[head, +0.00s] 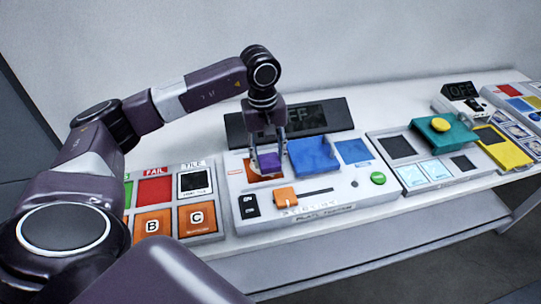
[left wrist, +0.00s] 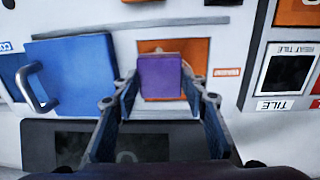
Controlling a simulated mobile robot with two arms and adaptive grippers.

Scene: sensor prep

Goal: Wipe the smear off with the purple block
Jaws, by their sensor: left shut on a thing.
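The purple block (head: 270,161) is between the fingers of my left gripper (head: 268,152), which is shut on it. In the left wrist view the purple block (left wrist: 161,77) sits between the two fingertips (left wrist: 160,92). It is over the orange square (head: 257,176) of the white panel, which also shows around the block in the left wrist view (left wrist: 199,56). I cannot tell whether the block touches the square. I cannot make out a clear smear; the block and fingers hide part of the square. My right gripper is not in view.
A blue lid with a handle (head: 312,158) is just right of the gripper. A dark display (head: 318,116) stands behind. An orange slider knob (head: 286,196) and a green button (head: 378,178) are in front.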

